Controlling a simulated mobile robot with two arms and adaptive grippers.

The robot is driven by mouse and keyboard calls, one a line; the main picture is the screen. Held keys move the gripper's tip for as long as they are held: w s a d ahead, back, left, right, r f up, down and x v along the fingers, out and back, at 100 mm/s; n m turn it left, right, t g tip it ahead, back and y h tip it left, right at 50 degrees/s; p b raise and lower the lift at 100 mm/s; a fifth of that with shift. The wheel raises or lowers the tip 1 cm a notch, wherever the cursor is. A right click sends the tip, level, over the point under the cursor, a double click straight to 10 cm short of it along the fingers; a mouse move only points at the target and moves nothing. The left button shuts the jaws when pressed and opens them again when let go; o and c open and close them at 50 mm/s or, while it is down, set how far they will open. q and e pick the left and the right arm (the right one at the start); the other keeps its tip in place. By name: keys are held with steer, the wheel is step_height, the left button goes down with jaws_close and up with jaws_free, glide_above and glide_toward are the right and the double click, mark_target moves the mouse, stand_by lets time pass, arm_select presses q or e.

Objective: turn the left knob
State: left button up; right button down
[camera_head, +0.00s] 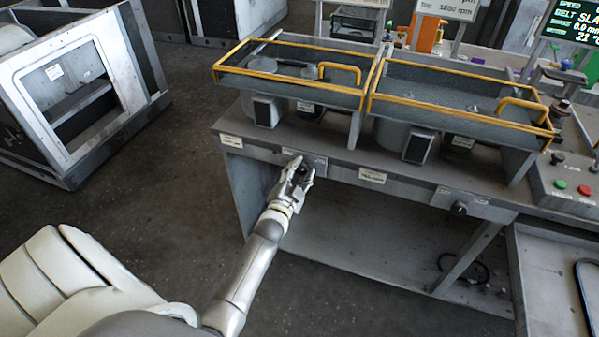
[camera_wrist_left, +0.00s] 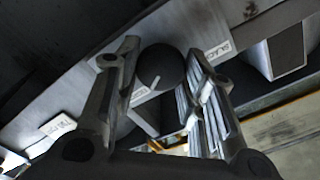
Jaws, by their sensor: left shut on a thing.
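The left knob (camera_wrist_left: 161,68) is dark and round with a pale pointer line, on the front panel of the grey bench (camera_head: 330,159). In the left wrist view it sits between the two fingers of my left gripper (camera_wrist_left: 160,85), which is shut on it. In the head view the left gripper (camera_head: 302,172) reaches the bench front, and its fingers cover part of the knob (camera_head: 303,170). A second knob (camera_head: 459,208) is on the same front panel farther right, with nothing at it. My right gripper is not in view.
Two covers with yellow frames (camera_head: 300,68) (camera_head: 450,95) and handles stand on the bench top. A control box with a red button (camera_head: 584,190) and a green button (camera_head: 560,184) is at the right. A grey metal housing (camera_head: 60,95) stands on the floor at left.

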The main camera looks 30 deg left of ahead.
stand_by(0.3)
arm_select(q)
steer(key=o, duration=1)
steer(key=v, duration=1.2)
steer(key=shift+f, duration=0.1)
